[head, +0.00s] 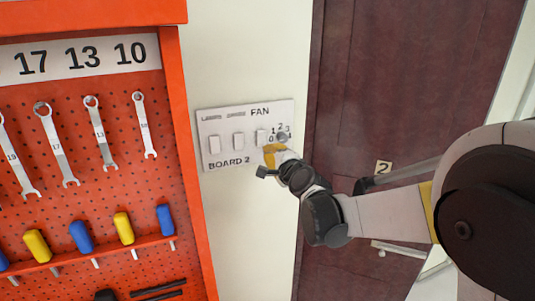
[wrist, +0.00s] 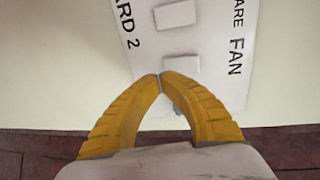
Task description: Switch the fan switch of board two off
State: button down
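The Board 2 panel (head: 222,118) is a pale plate on the wall with a row of white rocker switches, a FAN label and a knob (head: 282,136) marked 0 to 3. The fan switch (head: 261,136) is the white rocker under the FAN label, left of the knob. It also shows in the wrist view (wrist: 180,64), just beyond my fingertips. My gripper (head: 270,148) has yellow fingers, in front of the panel's lower right part. In the wrist view my fingertips (wrist: 160,76) meet, with nothing held. I cannot tell whether they touch the panel or the switch's position.
Two more rockers (head: 214,145) and (head: 238,141) sit left of the fan switch. An orange pegboard (head: 80,190) with wrenches and screwdrivers stands at the left. A dark red door (head: 400,80) with a handle (head: 398,248) is at the right, behind my arm.

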jog(key=s+d+f+b, duration=0.1)
jog(key=s+d, duration=0.3)
jog(key=s, duration=0.5)
jog(key=shift+s+f, duration=0.2)
jog(key=shift+s, duration=0.1)
